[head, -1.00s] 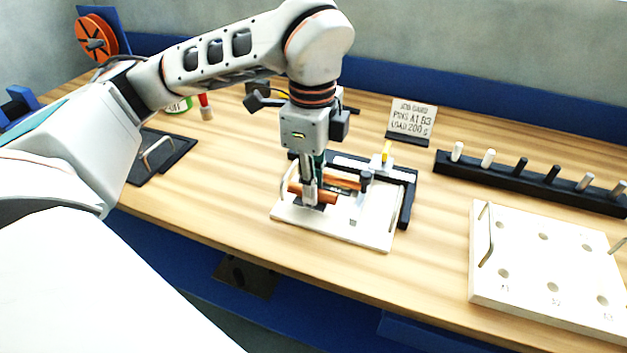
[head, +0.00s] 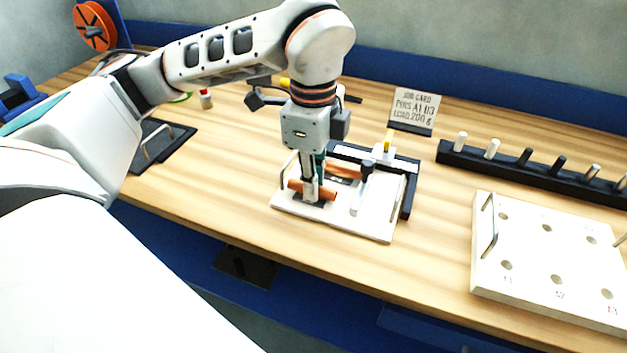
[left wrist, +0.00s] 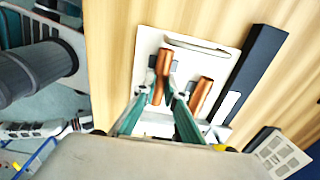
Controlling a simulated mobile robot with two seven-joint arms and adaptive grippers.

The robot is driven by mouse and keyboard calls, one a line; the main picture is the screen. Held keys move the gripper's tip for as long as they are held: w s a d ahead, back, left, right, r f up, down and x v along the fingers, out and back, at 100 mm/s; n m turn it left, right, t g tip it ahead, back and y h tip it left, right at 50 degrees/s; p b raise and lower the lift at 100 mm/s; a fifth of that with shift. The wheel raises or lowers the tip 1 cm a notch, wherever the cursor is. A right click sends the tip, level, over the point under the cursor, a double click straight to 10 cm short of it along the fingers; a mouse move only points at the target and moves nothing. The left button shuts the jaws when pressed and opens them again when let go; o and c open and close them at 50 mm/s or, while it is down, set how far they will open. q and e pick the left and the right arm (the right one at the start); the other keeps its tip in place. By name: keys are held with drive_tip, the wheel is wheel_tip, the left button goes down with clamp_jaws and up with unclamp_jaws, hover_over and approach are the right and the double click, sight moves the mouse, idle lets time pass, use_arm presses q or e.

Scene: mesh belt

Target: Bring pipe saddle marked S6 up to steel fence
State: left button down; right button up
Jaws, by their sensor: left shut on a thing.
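My left gripper (head: 313,192) points down over a white base plate (head: 375,228) and is shut at the front copper-coloured pipe piece (head: 328,194), which sits on a dark block. In the left wrist view the fingers (left wrist: 162,95) straddle this pipe piece (left wrist: 163,65). A second copper-coloured pipe piece (head: 345,172) lies behind it, apart from the gripper. A dark L-shaped rail with a pale strip (head: 406,200) borders the plate at the back and right; I cannot tell whether it is the steel fence. No S6 mark is legible. My right gripper is not in view.
A clamp with a yellow handle (head: 389,138) and a grey lever (head: 361,197) stand beside the pipes. A job card (head: 415,105) stands behind. A black pin rack (head: 500,160) and a pale holed board (head: 530,262) lie to the right. A wire handle (head: 286,170) rises at the plate's left.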

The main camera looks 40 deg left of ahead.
sight(328, 190)
use_arm(q)
drive_tip(key=shift+w+d+p, duration=0.15)
drive_tip(key=shift+d, duration=0.55)
drive_tip(key=shift+w+d+p, duration=0.15)
drive_tip(key=shift+d, duration=0.5)
idle(0.6)
drive_tip(key=c, duration=2)
unclamp_jaws()
wheel_tip(328, 190, up, 12)
